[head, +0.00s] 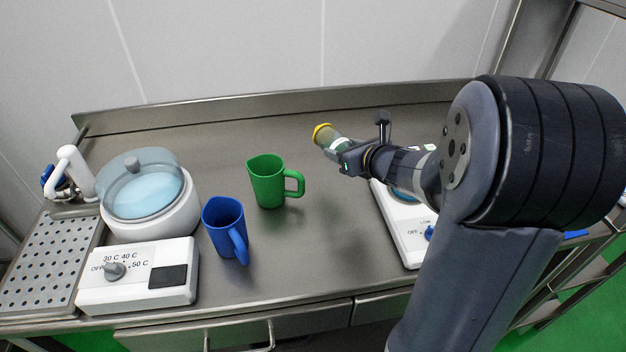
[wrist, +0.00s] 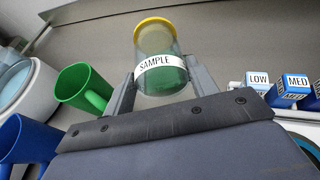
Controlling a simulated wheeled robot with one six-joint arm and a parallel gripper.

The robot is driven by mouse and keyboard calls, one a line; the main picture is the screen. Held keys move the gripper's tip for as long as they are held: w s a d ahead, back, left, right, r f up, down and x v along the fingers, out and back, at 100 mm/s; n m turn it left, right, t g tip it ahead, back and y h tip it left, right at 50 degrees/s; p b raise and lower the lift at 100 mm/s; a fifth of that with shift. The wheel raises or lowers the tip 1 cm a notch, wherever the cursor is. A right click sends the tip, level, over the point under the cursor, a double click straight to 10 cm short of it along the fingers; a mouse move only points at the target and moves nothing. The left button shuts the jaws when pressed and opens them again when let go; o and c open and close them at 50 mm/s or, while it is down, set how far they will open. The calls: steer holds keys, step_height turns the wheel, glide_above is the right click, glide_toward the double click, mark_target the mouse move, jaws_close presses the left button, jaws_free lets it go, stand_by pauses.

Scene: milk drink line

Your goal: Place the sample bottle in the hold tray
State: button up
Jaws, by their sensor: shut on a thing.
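The sample bottle (wrist: 158,58) is clear, with a yellow lid, a white SAMPLE label and green showing near its lower part. My gripper (wrist: 150,85) is shut on it, one finger on each side. In the head view my gripper (head: 350,160) holds the bottle (head: 327,137) above the counter, tilted, with its yellow lid toward the upper left. I cannot make out a hold tray for certain; a perforated metal tray (head: 45,262) is at the far left.
A green mug (head: 266,181) and a blue mug (head: 224,226) stand on the counter (head: 320,250). A white water bath (head: 150,205) with a lid is at left. A white device (head: 400,225) is partly behind my arm. LOW (wrist: 257,82) and MED (wrist: 293,88) blocks stand at right.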

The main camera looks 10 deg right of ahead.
mark_target(341, 194)
step_height(341, 194, down, 10)
steer(key=shift+r+b, duration=0.1)
steer(key=shift+b, duration=1.15)
steer(key=shift+f+b, duration=0.35)
steer(key=shift+b, duration=0.15)
steer(key=o, duration=1)
steer(key=shift+r, duration=0.1)
steer(key=shift+r, duration=0.15)
